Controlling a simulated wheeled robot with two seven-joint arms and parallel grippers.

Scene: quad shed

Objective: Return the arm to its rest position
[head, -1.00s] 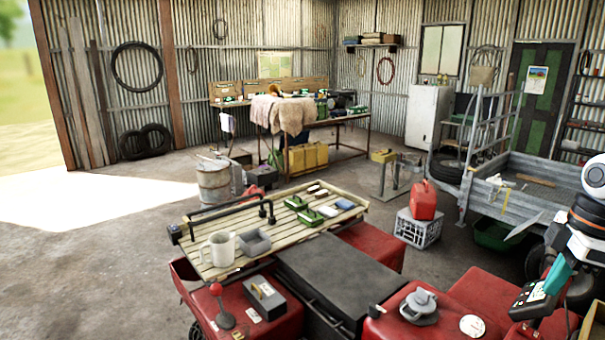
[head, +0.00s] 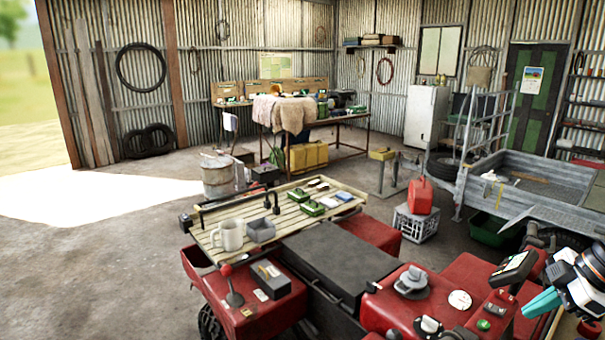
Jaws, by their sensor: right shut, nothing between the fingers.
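My right gripper (head: 540,303) is at the lower right, with teal fingers pointing down and left over the red quad bike's body (head: 390,312). Its fingers are shut and hold nothing. A dark device with a small screen (head: 513,268) is just above and left of it in the picture; whether they touch I cannot tell. My left gripper is out of view.
A red fuel can (head: 420,195) stands on a white crate (head: 411,224). A grey trailer (head: 535,190) is at right. Concrete floor is clear at left.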

